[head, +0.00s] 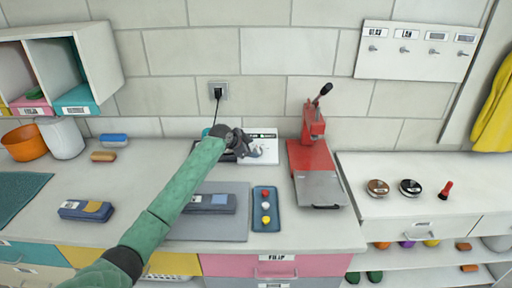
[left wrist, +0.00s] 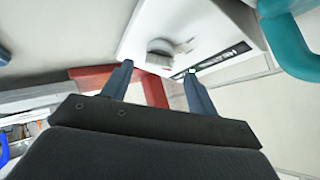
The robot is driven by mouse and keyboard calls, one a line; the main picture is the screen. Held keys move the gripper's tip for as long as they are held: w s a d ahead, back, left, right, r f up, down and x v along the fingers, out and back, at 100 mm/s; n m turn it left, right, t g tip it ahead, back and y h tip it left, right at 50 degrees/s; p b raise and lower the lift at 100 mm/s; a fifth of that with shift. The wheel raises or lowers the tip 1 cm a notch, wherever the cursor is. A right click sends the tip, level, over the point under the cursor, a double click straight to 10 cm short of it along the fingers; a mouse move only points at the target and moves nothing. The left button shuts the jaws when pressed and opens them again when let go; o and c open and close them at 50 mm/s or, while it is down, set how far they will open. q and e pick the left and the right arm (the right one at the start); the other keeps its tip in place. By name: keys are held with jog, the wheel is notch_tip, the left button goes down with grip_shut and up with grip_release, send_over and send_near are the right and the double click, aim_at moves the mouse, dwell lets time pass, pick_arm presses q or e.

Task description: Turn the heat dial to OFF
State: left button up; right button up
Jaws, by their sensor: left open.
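The heat dial (left wrist: 162,47) is a pale round knob on a white panel (left wrist: 140,25) in the left wrist view. A dark strip with small lettering and a green mark (left wrist: 215,62) lies beside it; I cannot read the dial's setting. My left gripper (left wrist: 158,70) is open and empty. Its two dark fingers point toward the panel, with the dial ahead of the gap between them; I cannot tell how close they are. In the head view, my left gripper (head: 262,152) reaches the white machine (head: 265,134) by the wall and hides the dial. My right gripper is not in view.
A red press (head: 312,145) stands right of the machine. A blue tray (head: 267,222) with small coloured balls and a grey mat (head: 215,230) lie in front. A black cord runs to the wall socket (head: 219,90).

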aim_at(257, 149)
pick_arm(q)
jog(key=shift+p+x, duration=0.5)
jog(key=shift+x, duration=1.4)
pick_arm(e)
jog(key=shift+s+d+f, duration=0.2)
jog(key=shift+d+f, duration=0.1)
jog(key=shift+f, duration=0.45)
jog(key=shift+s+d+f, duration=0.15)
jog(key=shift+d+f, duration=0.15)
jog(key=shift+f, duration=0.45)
pick_arm(q)
jog(key=c, duration=1)
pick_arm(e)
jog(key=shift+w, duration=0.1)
